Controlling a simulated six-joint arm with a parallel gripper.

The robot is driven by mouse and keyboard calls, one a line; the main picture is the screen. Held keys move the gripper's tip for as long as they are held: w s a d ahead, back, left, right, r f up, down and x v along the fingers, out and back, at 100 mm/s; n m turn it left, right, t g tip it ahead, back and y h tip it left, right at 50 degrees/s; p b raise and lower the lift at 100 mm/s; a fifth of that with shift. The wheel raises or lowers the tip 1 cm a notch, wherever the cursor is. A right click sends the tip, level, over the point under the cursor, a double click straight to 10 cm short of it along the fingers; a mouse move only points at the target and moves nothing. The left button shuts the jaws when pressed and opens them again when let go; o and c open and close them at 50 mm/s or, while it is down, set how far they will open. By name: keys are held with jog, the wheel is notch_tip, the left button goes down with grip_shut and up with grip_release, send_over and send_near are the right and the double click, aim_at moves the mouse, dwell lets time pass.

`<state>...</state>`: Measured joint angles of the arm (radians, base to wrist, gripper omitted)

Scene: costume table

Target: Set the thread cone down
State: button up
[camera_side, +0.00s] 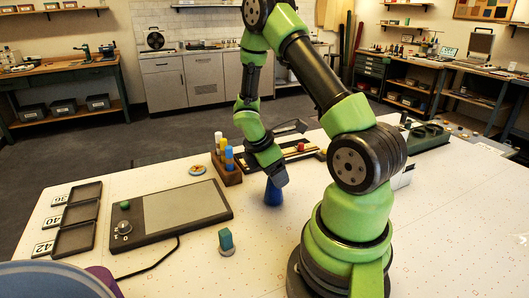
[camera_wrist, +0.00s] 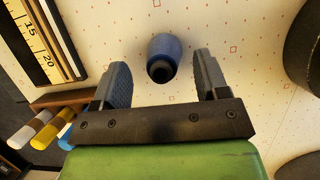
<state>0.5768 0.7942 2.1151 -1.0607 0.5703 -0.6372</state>
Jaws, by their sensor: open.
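The thread cone (camera_side: 273,192) is dark blue and stands upright on the white table, just below my gripper (camera_side: 279,181) in the side view. In the wrist view the cone (camera_wrist: 163,52) shows from above, with its dark top opening toward me. My gripper (camera_wrist: 164,82) is open there, with one finger on each side and clear space between each finger and the cone. The cone lies between and slightly beyond the fingertips, and I see no contact. In the side view my gripper hides part of the cone's upper end.
A wooden holder (camera_side: 228,174) with coloured tubes stands left of the cone. A teal spool (camera_side: 226,241) stands in front, near a flat control tablet (camera_side: 170,208). Numbered black trays (camera_side: 76,240) lie at left. Table to the right of the cone is partly hidden by my arm.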

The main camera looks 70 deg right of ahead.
jog(key=w+a+r+m+t+y, duration=0.1)
jog(key=a+r+m+t, duration=0.15)
jog(key=a+r, duration=0.5)
jog(key=w+a+r+m+t, duration=0.2)
jog(key=a+r+m, duration=0.15)
jog(key=r, duration=0.65)
jog(key=s+a+r+m+t+y, duration=0.4)
jog(key=s+a+r+m+t, duration=0.2)
jog(key=a, duration=0.5)
jog(key=shift+s+r+m, duration=0.4)
jog(key=shift+s+m, duration=0.05)
jog(key=shift+m, duration=0.05)
